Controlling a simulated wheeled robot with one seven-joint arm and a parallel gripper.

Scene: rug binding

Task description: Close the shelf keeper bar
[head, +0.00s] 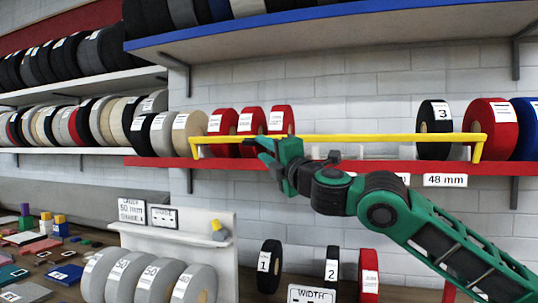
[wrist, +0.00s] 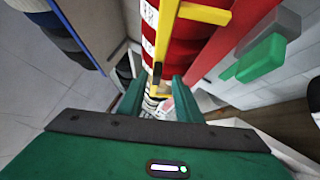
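The yellow keeper bar (head: 370,138) runs along the front of the red shelf (head: 150,161), a little above its edge, with a bent-down arm at each end. It passes in front of the red rolls (head: 222,122). My gripper (head: 262,150) is at the bar's left part, just in front of and slightly below it. In the wrist view, the two green fingers of my gripper (wrist: 156,98) stand apart, and the yellow bar (wrist: 162,40) shows in line with the gap between them. I cannot tell whether a finger touches the bar.
A black roll marked 3 (head: 434,128) and a large red roll (head: 490,122) stand on the shelf's right. A blue-edged shelf (head: 350,18) hangs above. Below are grey rolls (head: 150,278) and a white stand (head: 220,250). My arm crosses the lower right.

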